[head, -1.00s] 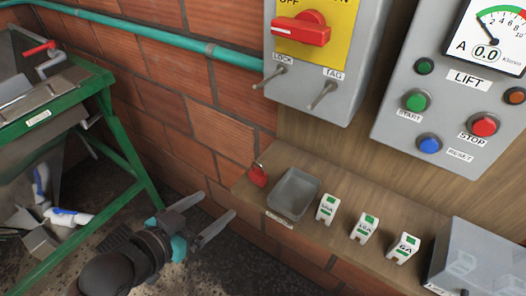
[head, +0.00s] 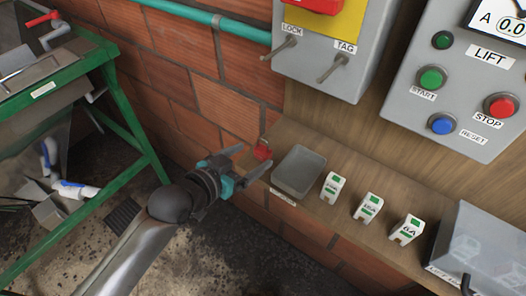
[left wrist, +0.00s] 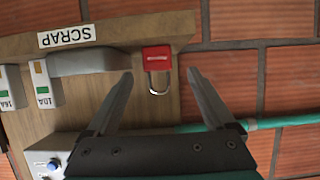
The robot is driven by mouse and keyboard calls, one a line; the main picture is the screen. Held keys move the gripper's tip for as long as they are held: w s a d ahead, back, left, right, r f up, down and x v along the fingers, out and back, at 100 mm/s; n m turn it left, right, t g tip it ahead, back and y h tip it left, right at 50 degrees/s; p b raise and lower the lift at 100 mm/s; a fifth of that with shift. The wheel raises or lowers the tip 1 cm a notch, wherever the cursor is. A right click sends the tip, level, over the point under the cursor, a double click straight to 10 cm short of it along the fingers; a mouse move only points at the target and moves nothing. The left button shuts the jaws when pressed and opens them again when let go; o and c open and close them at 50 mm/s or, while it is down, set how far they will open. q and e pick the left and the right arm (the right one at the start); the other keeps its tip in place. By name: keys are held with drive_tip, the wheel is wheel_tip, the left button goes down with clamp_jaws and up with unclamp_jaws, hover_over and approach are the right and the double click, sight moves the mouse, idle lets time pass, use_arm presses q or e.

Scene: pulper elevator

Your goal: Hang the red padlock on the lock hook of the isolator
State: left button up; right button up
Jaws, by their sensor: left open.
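The red padlock (head: 262,152) stands at the left end of the wooden shelf, beside the grey tray. In the left wrist view the padlock (left wrist: 157,60) shows its red body and metal shackle, between the lines of the two fingers and beyond their tips. My left gripper (head: 246,161) is open and empty, just left of the padlock and apart from it; it also shows in the left wrist view (left wrist: 160,75). My right gripper is not in view.
The grey tray (head: 299,171) is right of the padlock on the shelf (head: 318,207), followed by several white fuse blocks (head: 369,206) and a clear-lidded box (head: 482,245). A brick wall (head: 180,90) is behind. A green-framed machine (head: 128,120) stands left.

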sight(260, 151)
use_arm(q)
drive_tip(key=shift+x, duration=2.55)
drive_tip(key=shift+d+r, duration=0.1)
drive_tip(key=shift+d, duration=0.05)
drive_tip(key=shift+c, duration=0.3)
clamp_jaws()
